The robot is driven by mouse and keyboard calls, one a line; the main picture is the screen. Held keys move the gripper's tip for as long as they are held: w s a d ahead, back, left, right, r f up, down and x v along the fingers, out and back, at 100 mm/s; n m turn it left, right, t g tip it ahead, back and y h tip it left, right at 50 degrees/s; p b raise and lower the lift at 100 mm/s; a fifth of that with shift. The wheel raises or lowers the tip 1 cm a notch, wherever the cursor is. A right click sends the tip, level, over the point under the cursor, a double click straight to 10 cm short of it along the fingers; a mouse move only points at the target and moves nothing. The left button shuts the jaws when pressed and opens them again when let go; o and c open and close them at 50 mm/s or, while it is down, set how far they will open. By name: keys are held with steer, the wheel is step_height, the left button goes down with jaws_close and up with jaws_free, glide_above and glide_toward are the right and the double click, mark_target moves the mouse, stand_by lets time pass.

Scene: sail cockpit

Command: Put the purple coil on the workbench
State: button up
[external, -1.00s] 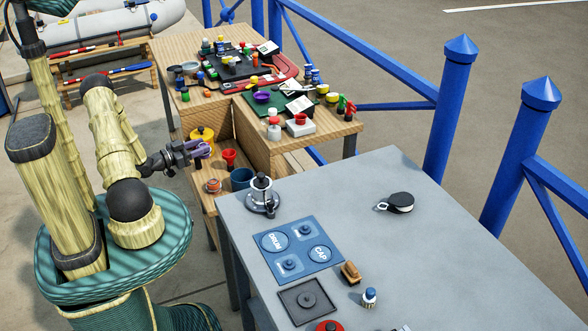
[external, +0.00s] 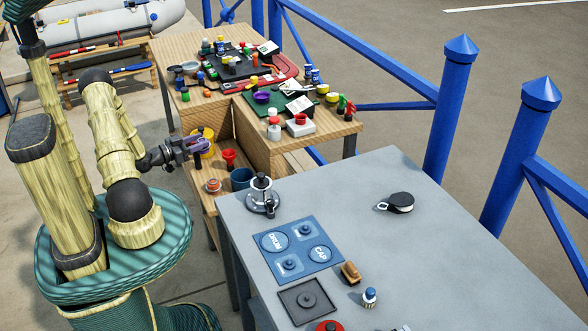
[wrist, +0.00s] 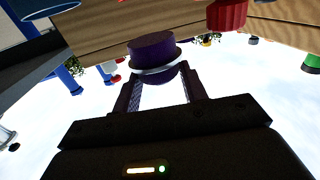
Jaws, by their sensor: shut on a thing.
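My gripper (external: 195,146) is shut on the purple coil (wrist: 152,48), which shows as a dark purple round body with a pale band between my fingertips in the wrist view. In the external view my gripper is in the air, left of the low wooden shelf and in front of the yellow pot. The coil is small there and partly hidden by the fingers. A grey table (external: 420,240) stands at the right and a wooden bench (external: 338,135) at the back. I cannot tell which of them is the workbench.
A yellow pot (external: 206,138), a red funnel (external: 229,157) and a blue cup (external: 241,178) stand on the low shelf. The wooden bench is crowded with small items, including a purple bowl (external: 262,97). The grey table's right side is mostly clear around a black tape measure (external: 399,202).

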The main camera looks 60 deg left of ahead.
mark_target(198, 141)
step_height(198, 141, up, 22)
steer(key=w+d+m+g+h+p, duration=0.1)
steer(key=w+d+m+h, duration=0.45)
steer(key=w, duration=0.75)
steer(key=w+d+m+g+h, duration=0.1)
steer(key=w+d+m+h, duration=0.1)
steer(key=w+d+h, duration=0.8)
steer(key=w+d+m+g+h, duration=0.1)
steer(key=w+d+m+g, duration=0.2)
steer(key=w+d, duration=0.8)
steer(key=w+d+m+g+h, duration=0.2)
steer(key=w+d+m+g, duration=0.3)
steer(key=d, duration=1)
steer(key=shift+n+t, duration=0.7)
steer(key=shift+n, duration=0.25)
steer(key=f, duration=0.2)
steer(key=w+f, duration=0.1)
steer(key=f, duration=0.2)
steer(key=shift+w+a+p, duration=0.1)
steer(key=shift+w+p, duration=0.05)
steer(key=shift+p, duration=0.2)
steer(key=shift+f, duration=3.05)
